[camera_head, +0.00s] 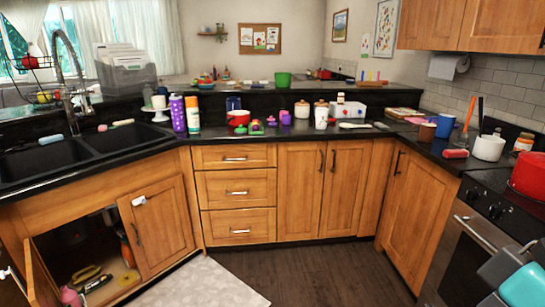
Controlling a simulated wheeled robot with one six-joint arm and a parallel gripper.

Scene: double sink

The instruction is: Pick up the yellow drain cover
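A small flat yellow piece (127,278) lies on the floor of the open cabinet under the sink, at the lower left. It may be the yellow drain cover, but it is too small to tell for certain. A yellow-green item (87,273) and a dark item with yellow lie left of it in the cabinet. The cabinet's inside is dark and partly hidden by its doors. My gripper's fingers do not show. A grey and teal shape at the lower right edge looks like part of my arm.
A pink bottle (69,296) is near the cabinet's front. A pale mat (205,286) lies on the floor. The dark wood floor (310,272) is clear.

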